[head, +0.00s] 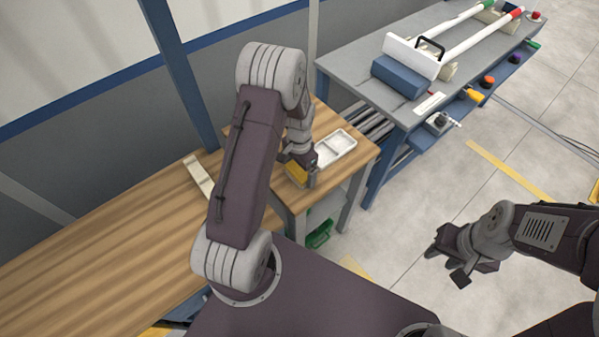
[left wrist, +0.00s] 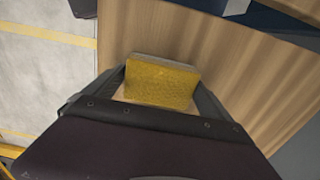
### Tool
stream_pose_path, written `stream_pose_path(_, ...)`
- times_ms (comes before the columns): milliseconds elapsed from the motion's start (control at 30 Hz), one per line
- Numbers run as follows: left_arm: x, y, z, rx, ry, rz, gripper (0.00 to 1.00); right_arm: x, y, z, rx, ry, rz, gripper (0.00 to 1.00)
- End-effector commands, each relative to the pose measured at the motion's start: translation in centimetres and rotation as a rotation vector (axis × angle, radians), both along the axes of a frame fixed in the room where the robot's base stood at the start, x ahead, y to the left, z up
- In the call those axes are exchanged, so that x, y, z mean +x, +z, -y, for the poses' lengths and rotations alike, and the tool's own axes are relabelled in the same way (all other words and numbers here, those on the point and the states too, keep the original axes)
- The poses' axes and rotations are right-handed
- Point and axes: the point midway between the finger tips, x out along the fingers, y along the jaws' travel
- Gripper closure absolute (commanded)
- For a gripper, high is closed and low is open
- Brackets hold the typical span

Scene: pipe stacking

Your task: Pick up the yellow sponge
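The yellow sponge (head: 297,175) sits at the small wooden table, near its front edge. In the left wrist view the sponge (left wrist: 160,85) is a yellow block between the two fingers. My left gripper (head: 309,170) is down at the sponge, and its fingers (left wrist: 160,80) lie one on each side. Hardly any gap shows between the fingers and the sponge's sides; whether they press on it I cannot tell. The sponge's lower part is partly hidden by the gripper. My right gripper (head: 453,262) is out over the floor on the right, away from the tables, with its fingers apart and nothing between them.
A white divided tray (head: 334,149) lies just behind the sponge on the wooden table. A grey bench (head: 345,62) with white pipes (head: 482,37) and a blue block (head: 402,76) stands behind at the right. A long wooden table (head: 95,262) fills the left.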

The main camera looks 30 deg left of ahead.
Motion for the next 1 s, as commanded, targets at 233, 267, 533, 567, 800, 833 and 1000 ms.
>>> stream_pose_path(233, 0.0, 0.0, 0.0, 0.0, 0.0, 0.0, 0.53, 0.0, 0.0, 0.0, 0.0, 0.0, 0.0, 0.64)
stream_pose_path(267, 0.0, 0.0, 0.0, 0.0, 0.0, 0.0, 0.53, 0.0, 0.0, 0.0, 0.0, 0.0, 0.0, 0.64)
stream_pose_path(533, 0.0, 1.0, 0.0, 0.0, 0.0, 0.001, 0.53, 0.0, 0.0, 0.0, 0.0, 0.0, 0.0, 0.64)
stream_pose_path(567, 0.1, 1.4, 0.0, 0.0, 0.0, 0.002, 0.53, 0.0, 0.0, 0.0, 0.0, 0.0, 0.0, 0.64)
stream_pose_path(800, 1.7, 5.0, 0.5, 0.001, -0.002, 0.005, 0.53, 0.0, 0.0, 0.0, 0.0, 0.0, 0.0, 0.64)
stream_pose_path(833, 2.3, 5.4, 0.7, 0.0, -0.002, 0.004, 0.53, 0.0, 0.0, 0.0, 0.0, 0.0, 0.0, 0.64)
stream_pose_path(1000, 6.0, 7.7, 2.0, 0.0, -0.003, 0.004, 0.53, 0.0, -0.1, 0.0, 0.0, 0.0, 0.0, 0.64)
